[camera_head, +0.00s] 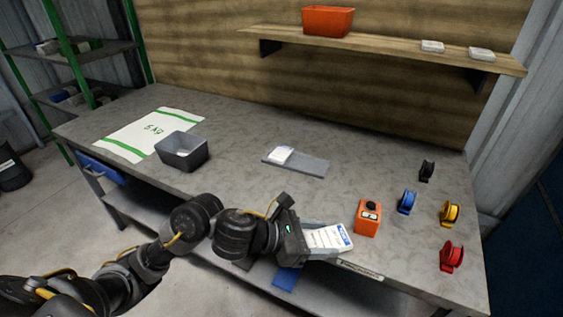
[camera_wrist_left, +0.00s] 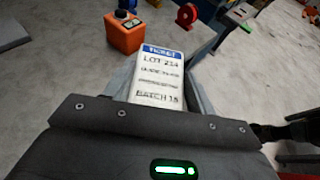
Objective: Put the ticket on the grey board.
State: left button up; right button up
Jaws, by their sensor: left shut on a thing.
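The ticket (camera_head: 328,238) is a white card with a blue band, held out in front of my left gripper (camera_head: 312,240) near the table's front edge. My right gripper is not in view.
An orange box with a black knob (camera_head: 367,217) stands just right of the ticket. Several coloured tape rolls (camera_head: 451,212) stand at the right. A grey bin (camera_head: 182,152) and a sack sheet (camera_head: 124,137) are at the left. The table between gripper and board is clear.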

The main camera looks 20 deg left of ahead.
aim_at(311, 164)
jog(key=u, duration=1.75)
jog(key=k, duration=1.45)
jog(key=z, duration=1.7)
jog(key=i, duration=1.55)
